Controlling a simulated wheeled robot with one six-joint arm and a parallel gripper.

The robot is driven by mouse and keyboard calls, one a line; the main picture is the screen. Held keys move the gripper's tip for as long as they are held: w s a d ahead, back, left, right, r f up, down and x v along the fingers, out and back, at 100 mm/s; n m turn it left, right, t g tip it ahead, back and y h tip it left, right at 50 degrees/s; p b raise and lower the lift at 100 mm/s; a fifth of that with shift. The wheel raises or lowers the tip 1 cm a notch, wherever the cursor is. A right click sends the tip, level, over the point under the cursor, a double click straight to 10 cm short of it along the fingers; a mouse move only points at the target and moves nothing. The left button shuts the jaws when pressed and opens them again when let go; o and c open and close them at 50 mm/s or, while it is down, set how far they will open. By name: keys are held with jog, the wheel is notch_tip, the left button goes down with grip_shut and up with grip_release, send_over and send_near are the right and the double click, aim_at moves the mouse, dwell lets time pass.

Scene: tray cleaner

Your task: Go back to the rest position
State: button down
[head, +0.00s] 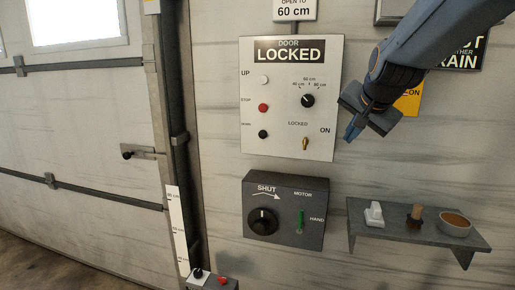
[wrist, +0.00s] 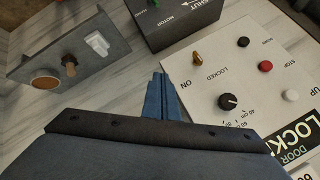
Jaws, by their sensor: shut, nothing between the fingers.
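My gripper (head: 352,133) is in the head view at the right edge of the white door panel (head: 288,144). Its blue fingers are together and empty, and they also show in the wrist view (wrist: 161,82). The panel reads DOOR LOCKED. It carries a white, a red and a black button, a black dial (head: 308,100) and a brass key switch (head: 305,143). In the wrist view the panel (wrist: 215,65) appears upside down beyond the fingers. I cannot tell whether the fingertips touch it.
Below the panel is a dark motor box (head: 285,205) with a black knob and a green switch. A grey shelf (head: 390,233) at right holds a white item, a brown-handled brush and a bowl (head: 455,225). A large door (head: 80,140) is at left. Signs hang behind my arm.

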jog(key=s+a+f+n+g+b, duration=0.1)
jog(key=s+f+n+g, duration=0.3)
jog(key=s+f, duration=0.7)
jog(key=s+a+f+n+g, duration=0.3)
jog(key=s+f, duration=0.8)
jog(key=f, duration=0.7)
jog(key=shift+a+f+n+g+b, duration=0.25)
jog(key=shift+a+n+g+b, duration=0.25)
jog(key=shift+n, duration=0.7)
jog(key=shift+a, duration=0.1)
